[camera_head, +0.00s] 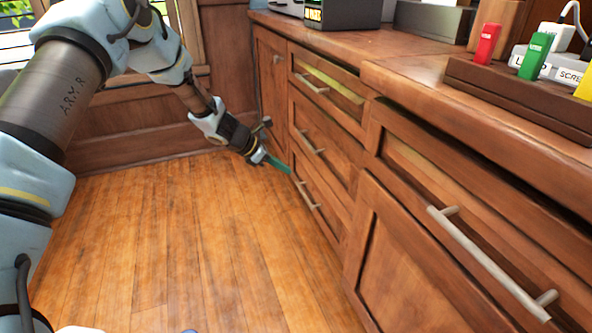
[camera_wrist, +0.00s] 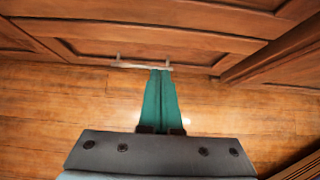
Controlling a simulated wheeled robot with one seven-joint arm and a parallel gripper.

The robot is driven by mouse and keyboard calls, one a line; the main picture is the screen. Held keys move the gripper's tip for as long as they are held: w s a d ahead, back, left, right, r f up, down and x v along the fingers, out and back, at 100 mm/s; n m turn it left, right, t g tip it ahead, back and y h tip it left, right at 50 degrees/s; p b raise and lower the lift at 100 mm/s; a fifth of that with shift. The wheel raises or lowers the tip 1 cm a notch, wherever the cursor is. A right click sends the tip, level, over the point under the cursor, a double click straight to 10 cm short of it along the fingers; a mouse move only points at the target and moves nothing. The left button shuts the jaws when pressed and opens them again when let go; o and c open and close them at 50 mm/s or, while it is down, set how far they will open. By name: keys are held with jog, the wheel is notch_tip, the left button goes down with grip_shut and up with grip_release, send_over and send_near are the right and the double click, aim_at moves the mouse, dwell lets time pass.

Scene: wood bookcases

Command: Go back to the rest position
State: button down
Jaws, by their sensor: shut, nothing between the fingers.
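My gripper (camera_head: 281,164) has green fingers and is at the end of my arm, low in front of the wooden drawers. In the wrist view its two green fingers (camera_wrist: 161,72) lie together, with nothing between them. Their tips appear close to a metal drawer handle (camera_wrist: 140,65); I cannot tell whether they touch it. In the head view the fingertips are near the lowest drawer (camera_head: 316,211) of the stack, which looks closed.
Wooden cabinets fill the right side, with a long bar handle (camera_head: 490,262) in front. The countertop (camera_head: 400,75) holds a wooden block with red, green and yellow pieces. The wooden floor (camera_head: 190,240) is clear to the left of the drawers.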

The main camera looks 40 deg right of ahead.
jog(key=shift+v, duration=1.05)
jog(key=w+a+r+m+t+y, duration=0.1)
jog(key=w+a+r+m, duration=0.15)
jog(key=a, duration=0.55)
jog(key=w+a+r+m+t+y, duration=0.1)
jog(key=a+r+m+y, duration=0.15)
jog(key=a, duration=0.55)
jog(key=w+a+r+m, duration=0.2)
jog(key=a+r, duration=0.2)
jog(key=a, duration=0.5)
jog(key=s+a+r+m+t+y, duration=0.1)
jog(key=s+a+r+m+y, duration=0.15)
jog(key=a, duration=0.65)
jog(key=s+a+r+m+t+y, duration=0.15)
jog(key=s+a, duration=0.25)
jog(key=a, duration=0.5)
jog(key=s+a+r+m+y, duration=0.1)
jog(key=s+a+r+m, duration=0.2)
jog(key=a, duration=0.6)
notch_tip(320, 180, up, 36)
jog(key=p, duration=3.6)
jog(key=shift+a+m+p, duration=0.3)
jog(key=shift+m+p, duration=0.05)
jog(key=shift+m, duration=0.05)
